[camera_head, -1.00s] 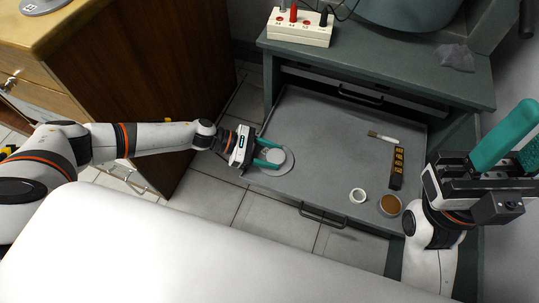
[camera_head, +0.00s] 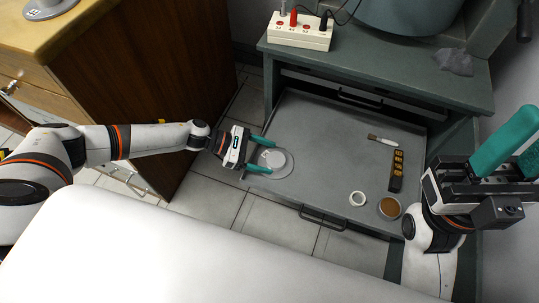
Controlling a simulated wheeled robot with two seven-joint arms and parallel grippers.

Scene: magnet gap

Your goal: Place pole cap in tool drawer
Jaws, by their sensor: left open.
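The pole cap looks to be the pale round disc (camera_head: 275,158), lying flat on a larger grey round piece at the left end of the open tool drawer (camera_head: 330,135). My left gripper (camera_head: 263,156) is open at the drawer's left edge. Its teal fingers are apart, one on the far side and one on the near side of the disc's left part, with no visible grip on it. My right gripper (camera_head: 522,150) is at the right edge of the view, away from the drawer's contents; its finger gap is unclear.
The drawer also holds a brush (camera_head: 383,139), a dark strip with yellowish squares (camera_head: 397,170), a white ring (camera_head: 357,198) and a round brown-filled container (camera_head: 389,208). A wooden cabinet (camera_head: 150,90) is left. The drawer's middle is clear.

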